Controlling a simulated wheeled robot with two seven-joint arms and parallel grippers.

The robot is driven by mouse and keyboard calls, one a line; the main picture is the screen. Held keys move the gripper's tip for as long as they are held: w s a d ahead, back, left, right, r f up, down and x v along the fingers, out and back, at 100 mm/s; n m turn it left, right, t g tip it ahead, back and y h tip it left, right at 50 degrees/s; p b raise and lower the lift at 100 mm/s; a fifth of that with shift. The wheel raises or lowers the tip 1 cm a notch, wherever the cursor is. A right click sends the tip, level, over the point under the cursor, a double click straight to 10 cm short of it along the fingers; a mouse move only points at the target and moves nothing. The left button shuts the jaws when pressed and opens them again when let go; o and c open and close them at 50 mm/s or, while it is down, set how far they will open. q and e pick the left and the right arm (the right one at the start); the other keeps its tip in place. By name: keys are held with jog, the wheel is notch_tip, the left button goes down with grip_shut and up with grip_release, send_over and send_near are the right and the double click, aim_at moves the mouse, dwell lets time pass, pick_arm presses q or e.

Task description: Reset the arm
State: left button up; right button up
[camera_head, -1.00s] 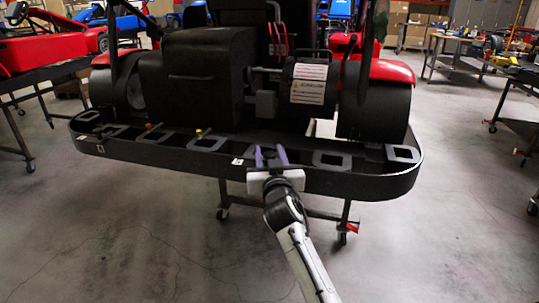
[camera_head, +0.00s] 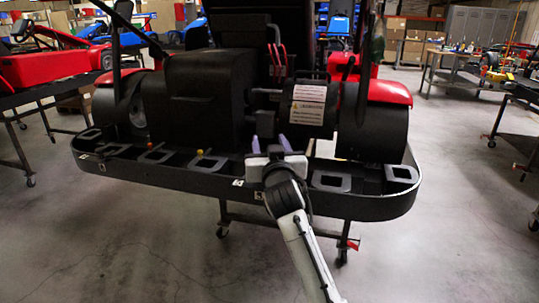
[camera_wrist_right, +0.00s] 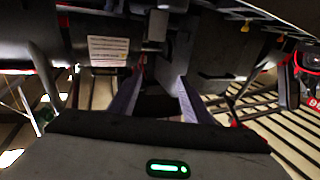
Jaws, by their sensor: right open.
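My right arm reaches up from the bottom of the head view. Its gripper (camera_head: 270,145) is at the rear bumper (camera_head: 190,180) of a black and red kart, just over the bumper's top edge. Its two purple-grey fingers stand apart and point toward the kart's rear. In the right wrist view the open fingers (camera_wrist_right: 163,95) show nothing held between them. The kart's white warning label (camera_wrist_right: 108,50) shows up and left of the fingers there. I cannot tell whether the fingers touch the kart. My left gripper is not in view.
The kart sits on a wheeled stand (camera_head: 290,218). A red kart (camera_head: 45,68) on another stand is at the left. A workbench (camera_head: 455,68) and another table (camera_head: 520,90) are at the right. The grey floor (camera_head: 430,240) in front is clear.

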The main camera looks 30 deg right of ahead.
jog(key=shift+r, duration=0.25)
dwell(0.3)
jog(key=s+a+f+n+g+y, duration=0.2)
jog(key=s+a+f+g, duration=0.15)
jog(key=s+f, duration=0.6)
jog(key=s+a+f+n+g+y, duration=0.2)
jog(key=s+a+f, duration=0.3)
jog(key=f, duration=0.7)
jog(key=s+a+f+n+g+y, duration=0.1)
jog(key=s+a+f+g+y, duration=0.15)
jog(key=s, duration=0.55)
jog(key=s+a+f+n+g+y, duration=0.15)
jog(key=s+a+f, duration=0.25)
jog(key=s, duration=0.4)
jog(key=s+a+f+n+g+y, duration=0.1)
jog(key=s+a+f+g, duration=0.2)
jog(key=s, duration=0.6)
jog(key=w+a+f+t+y, duration=0.2)
jog(key=w+a+f+t, duration=0.2)
jog(key=f, duration=0.6)
jog(key=shift+w+a+t, duration=0.3)
jog(key=shift+a+t, duration=0.35)
jog(key=shift+a, duration=0.4)
